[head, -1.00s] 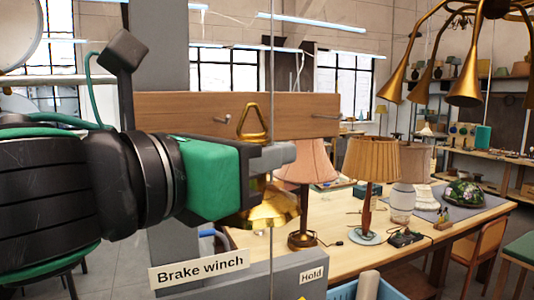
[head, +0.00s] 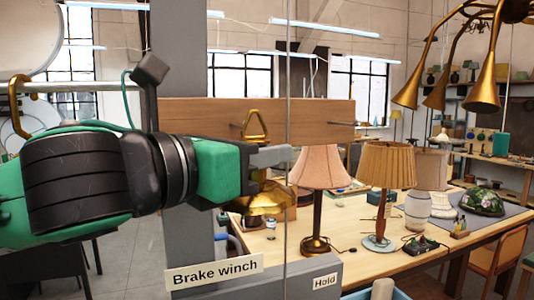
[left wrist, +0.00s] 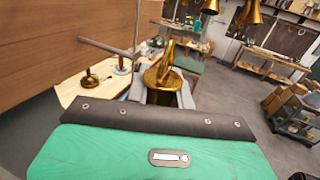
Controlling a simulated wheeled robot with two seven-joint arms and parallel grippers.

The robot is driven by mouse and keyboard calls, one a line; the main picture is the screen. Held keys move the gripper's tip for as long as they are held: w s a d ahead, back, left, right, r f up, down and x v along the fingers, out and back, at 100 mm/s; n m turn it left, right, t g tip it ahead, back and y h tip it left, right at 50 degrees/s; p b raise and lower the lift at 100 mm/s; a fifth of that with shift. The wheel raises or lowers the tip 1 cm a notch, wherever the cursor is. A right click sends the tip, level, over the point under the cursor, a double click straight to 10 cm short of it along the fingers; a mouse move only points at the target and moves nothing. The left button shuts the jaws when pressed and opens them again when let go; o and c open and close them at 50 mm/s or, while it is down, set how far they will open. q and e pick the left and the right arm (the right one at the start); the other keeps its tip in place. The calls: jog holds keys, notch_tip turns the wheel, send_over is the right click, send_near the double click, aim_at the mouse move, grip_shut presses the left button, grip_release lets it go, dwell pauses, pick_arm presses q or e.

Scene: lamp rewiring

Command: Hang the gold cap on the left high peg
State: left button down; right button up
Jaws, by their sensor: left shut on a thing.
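The gold cap (head: 264,199) has a bell-shaped body and a triangular loop (head: 254,125) on top. My left gripper (head: 270,157) is shut on it and holds it upright in front of the wooden board (head: 300,115). In the head view the left high peg (head: 236,125) shows just left of the loop. In the left wrist view the cap (left wrist: 160,77) sits between the fingers (left wrist: 163,92), and a peg (left wrist: 104,47) sticks out of the board toward its loop, seemingly with a gap. My right gripper is not in view.
Another peg (head: 331,123) is at the board's right. A thin vertical cable (head: 288,200) hangs close to my gripper. The brake winch box (head: 300,268) stands below. Lamps, including a pink-shaded one (head: 320,168), stand on the workbench (head: 345,240) behind.

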pick_arm(q)
jog(key=shift+w+a, duration=0.2)
jog(key=shift+w, duration=0.3)
jog(key=shift+w+a+p, duration=0.3)
jog(key=shift+w+p, duration=0.25)
jog(key=shift+w, duration=0.4)
jog(key=shift+w+a, duration=0.15)
jog(key=shift+w, duration=0.25)
jog(key=shift+p, duration=0.3)
jog(key=shift+s+a, duration=0.1)
jog(key=shift+f, duration=0.2)
jog(key=shift+f, duration=0.55)
